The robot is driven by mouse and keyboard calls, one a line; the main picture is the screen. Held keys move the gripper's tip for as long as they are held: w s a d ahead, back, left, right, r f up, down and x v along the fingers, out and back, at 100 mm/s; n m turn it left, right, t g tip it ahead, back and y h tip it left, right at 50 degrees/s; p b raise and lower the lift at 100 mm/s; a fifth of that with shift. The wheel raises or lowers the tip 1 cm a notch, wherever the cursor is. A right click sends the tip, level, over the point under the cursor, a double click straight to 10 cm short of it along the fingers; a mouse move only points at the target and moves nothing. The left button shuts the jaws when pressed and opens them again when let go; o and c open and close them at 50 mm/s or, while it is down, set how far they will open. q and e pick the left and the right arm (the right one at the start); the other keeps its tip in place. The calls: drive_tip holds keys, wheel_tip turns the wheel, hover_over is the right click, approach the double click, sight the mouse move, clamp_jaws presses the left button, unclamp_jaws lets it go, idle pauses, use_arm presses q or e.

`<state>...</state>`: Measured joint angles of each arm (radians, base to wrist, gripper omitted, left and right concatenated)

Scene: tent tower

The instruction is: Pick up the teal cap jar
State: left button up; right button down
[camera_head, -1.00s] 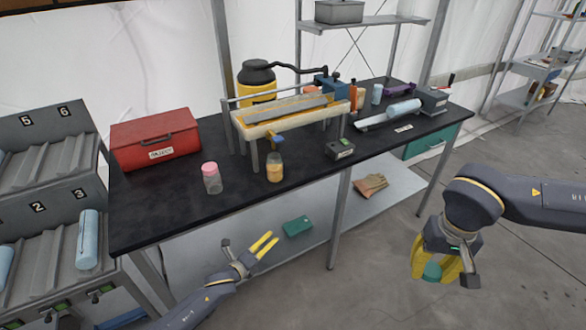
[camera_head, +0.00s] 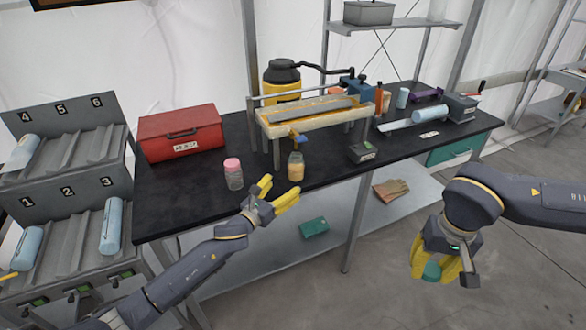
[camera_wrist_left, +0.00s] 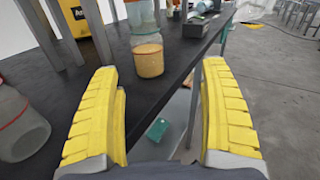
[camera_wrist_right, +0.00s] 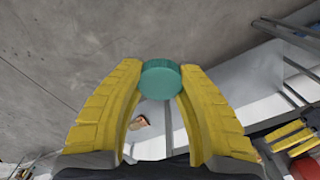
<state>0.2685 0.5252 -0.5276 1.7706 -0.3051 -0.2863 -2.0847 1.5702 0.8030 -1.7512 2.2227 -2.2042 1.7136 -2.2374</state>
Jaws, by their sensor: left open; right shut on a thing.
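The clear jar with yellow contents (camera_head: 296,170) stands upright near the front edge of the black bench. No teal cap shows on it in the head view. My right gripper (camera_head: 432,264) is shut on a round teal cap (camera_wrist_right: 161,80), held in the air off the bench's right front.
A pink-capped jar (camera_head: 233,174) stands left of the yellow-filled jar, close to my left gripper. A red box (camera_head: 180,132), a dark device (camera_head: 363,151) and a framed trough (camera_head: 312,120) are on the bench (camera_head: 200,202). A teal box (camera_head: 314,227) lies on the lower shelf.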

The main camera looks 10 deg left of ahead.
sight(292, 170)
use_arm(q)
drive_tip(key=shift+y, duration=0.3)
drive_tip(key=x, duration=0.3)
drive_tip(key=a+x, duration=0.1)
drive_tip(key=x, duration=0.2)
drive_tip(key=shift+w+a+f, duration=0.1)
drive_tip(key=shift+w+a, duration=0.1)
drive_tip(key=shift+w, duration=0.25)
drive_tip(key=shift+r+x, duration=0.2)
drive_tip(key=shift+x, duration=2.55)
drive_tip(key=shift+a, duration=0.15)
drive_tip(key=c, duration=1.5)
